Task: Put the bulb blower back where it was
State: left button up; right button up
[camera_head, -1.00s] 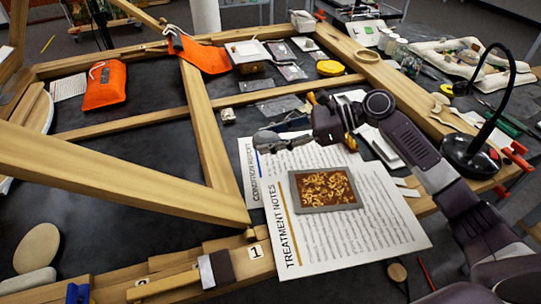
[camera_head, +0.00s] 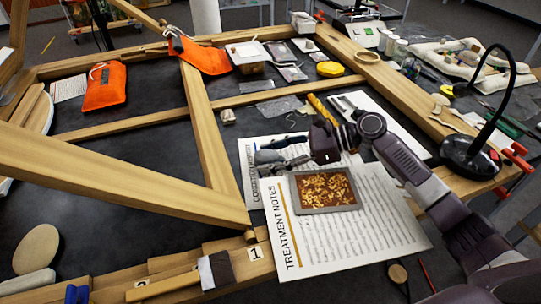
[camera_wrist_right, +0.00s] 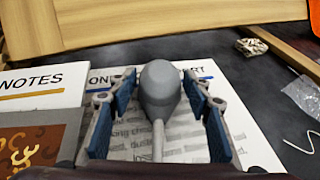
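The bulb blower (camera_wrist_right: 160,92) is grey, with a round bulb and a thin nozzle. In the right wrist view it lies between the blue-padded fingers of my right gripper (camera_wrist_right: 160,95), nozzle toward the camera. My left gripper is not in view.
The treatment notes sheet (camera_head: 345,245) lies under the fragment. Wooden frame bars (camera_head: 205,130) cross the dark table. A black lamp (camera_head: 470,155) stands at right. A white sheet with tools (camera_head: 385,120) and plastic bags (camera_head: 280,106) lie behind the gripper.

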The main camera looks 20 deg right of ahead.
jog(key=shift+o, duration=0.4)
jog(key=shift+d+r, duration=0.15)
jog(key=shift+r, duration=0.15)
jog(key=p+v, duration=0.6)
jog(key=v, duration=0.4)
jog(key=shift+s+d+r, duration=0.15)
jog(key=shift+d+r, duration=0.05)
jog(key=shift+d, duration=0.15)
jog(key=shift+s+d, duration=0.2)
jog(key=shift+d, duration=0.15)
